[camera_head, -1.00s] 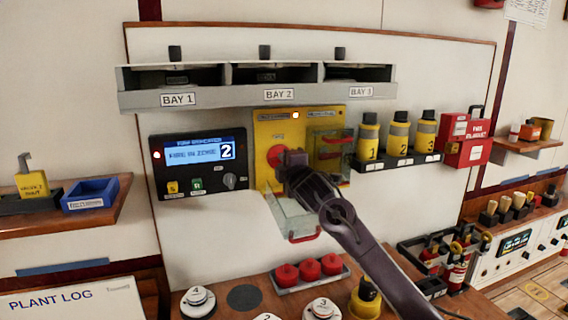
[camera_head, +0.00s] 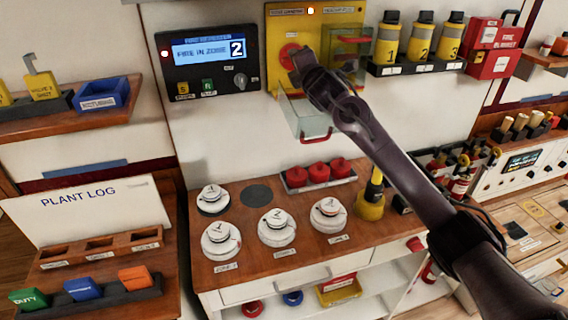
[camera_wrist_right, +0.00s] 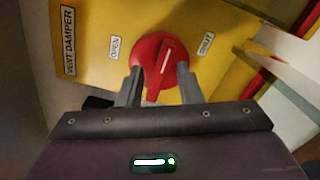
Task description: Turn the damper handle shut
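The red damper handle (camera_wrist_right: 163,54) is a round knob with a raised grip and white line on a yellow panel (camera_wrist_right: 90,18) marked VENT DAMPER. In the right wrist view the OPEN label (camera_wrist_right: 115,47) is left of the knob and the SHUT label (camera_wrist_right: 206,42) is right. The white line points up and slightly right, between them. My right gripper (camera_wrist_right: 160,84) is open, one finger on each side of the knob's lower part, with gaps to the grip. In the head view my right gripper (camera_head: 298,72) partly covers the red knob (camera_head: 288,52). My left gripper is out of view.
A clear cover (camera_head: 302,118) with a red handle hangs below the yellow panel, close to my right gripper. A black display unit (camera_head: 209,62) is to the left. Yellow canisters (camera_head: 421,38) stand on a shelf to the right. The bench below holds white detectors (camera_head: 277,225).

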